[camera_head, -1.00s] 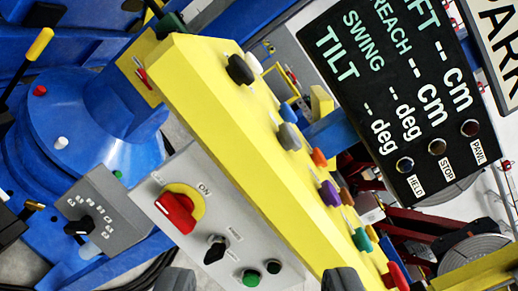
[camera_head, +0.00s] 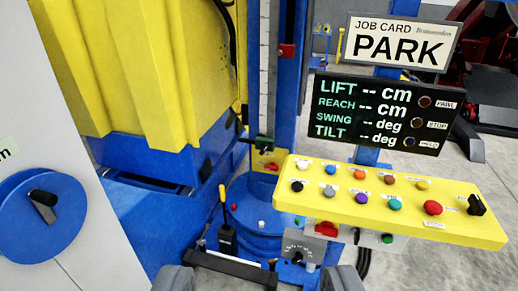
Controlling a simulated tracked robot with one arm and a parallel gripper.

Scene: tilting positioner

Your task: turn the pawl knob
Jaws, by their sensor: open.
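A yellow control panel (camera_head: 400,222) with two rows of coloured buttons stands at the right. A black turn knob (camera_head: 477,205) sits at its right end; its label is too small to read, so I cannot tell whether it is the pawl knob. Another black knob (camera_head: 297,257) is on a small grey box below the panel's left end. The display (camera_head: 385,112) above has a dark lamp marked PAWL (camera_head: 425,102).
A blue disc with a black handle (camera_head: 42,215) is on a pale cabinet at the left. A blue column (camera_head: 290,80) and a yellow ribbed body (camera_head: 140,70) stand behind. A job card (camera_head: 400,42) reads PARK. Grey floor shows at the right.

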